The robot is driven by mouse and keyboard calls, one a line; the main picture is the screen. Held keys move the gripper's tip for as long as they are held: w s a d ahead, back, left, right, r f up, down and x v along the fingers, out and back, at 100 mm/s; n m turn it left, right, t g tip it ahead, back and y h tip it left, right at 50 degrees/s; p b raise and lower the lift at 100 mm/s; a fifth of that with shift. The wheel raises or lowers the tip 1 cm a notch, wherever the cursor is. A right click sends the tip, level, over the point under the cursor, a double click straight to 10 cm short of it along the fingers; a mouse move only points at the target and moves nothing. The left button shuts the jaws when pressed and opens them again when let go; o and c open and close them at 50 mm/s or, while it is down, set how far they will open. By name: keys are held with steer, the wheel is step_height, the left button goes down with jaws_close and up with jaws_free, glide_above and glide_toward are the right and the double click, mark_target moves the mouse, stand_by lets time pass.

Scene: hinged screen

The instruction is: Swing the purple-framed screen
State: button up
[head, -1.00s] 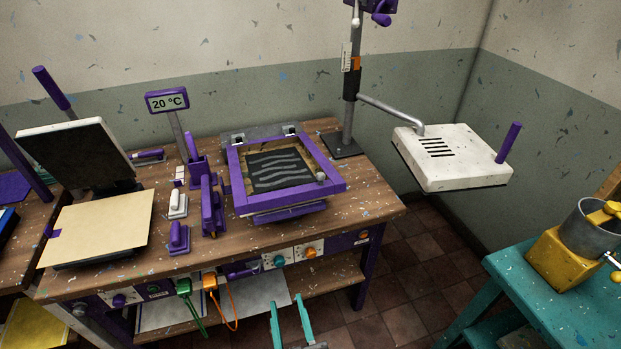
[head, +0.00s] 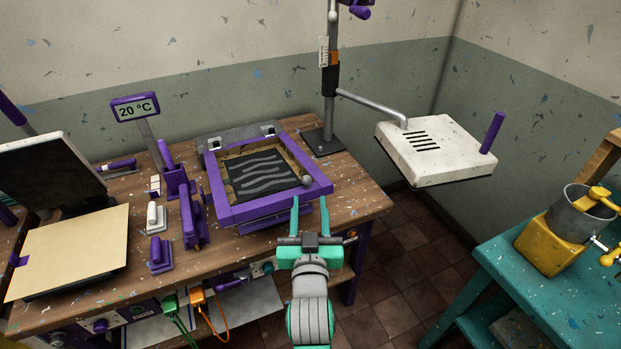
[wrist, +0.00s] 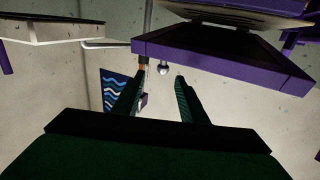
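The purple-framed screen (head: 268,205) lies flat on the wooden workbench, with wavy grey stripes on its dark mesh (head: 262,174). Its hinge bar (head: 240,138) is along the back edge. A round grey knob (head: 307,181) sits at its front right corner. My gripper (head: 310,204) is open and empty, its teal fingers pointing up in front of that corner. In the wrist view, the frame's purple edge (wrist: 220,65) is at upper right. The knob (wrist: 163,68) appears beyond the gap between the spread fingers (wrist: 155,88), apart from them.
A white slotted panel (head: 435,150) on a swing arm hangs to the right. A post (head: 330,90) stands behind the screen. Purple tools (head: 193,220) stand at its left. A teal table (head: 540,285) with a yellow grinder is at lower right. Open floor lies between.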

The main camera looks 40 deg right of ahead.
mark_target(307, 184)
steer(key=x, duration=0.7)
steer(key=shift+w, duration=0.5)
steer(key=shift+w+d, duration=0.5)
steer(key=shift+w, duration=0.05)
steer(key=shift+c, duration=0.4)
